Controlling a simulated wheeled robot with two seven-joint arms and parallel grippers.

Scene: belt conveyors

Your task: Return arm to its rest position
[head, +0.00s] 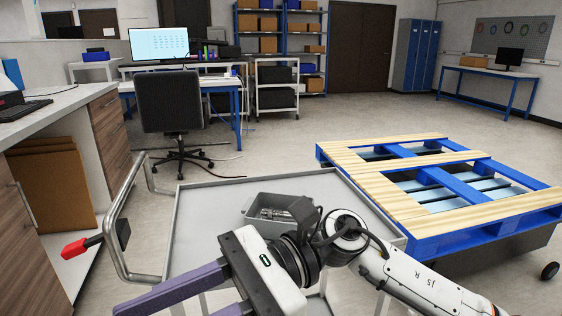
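My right arm (425,284) comes in from the lower right and reaches left across the front of the grey cart. Its gripper (172,309) points to the lower left. Its two purple fingers are spread apart with nothing visible between them. The farther finger shows along most of its length, and the nearer one is cut off by the bottom edge. My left gripper is not in view.
A grey cart (192,217) with a bent metal handle (114,240) stands below the arm, holding a grey bin (258,199) of metal parts. A blue-and-wood pallet (420,205) is at right. A counter (65,108) is at left. Floor beyond the cart is open.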

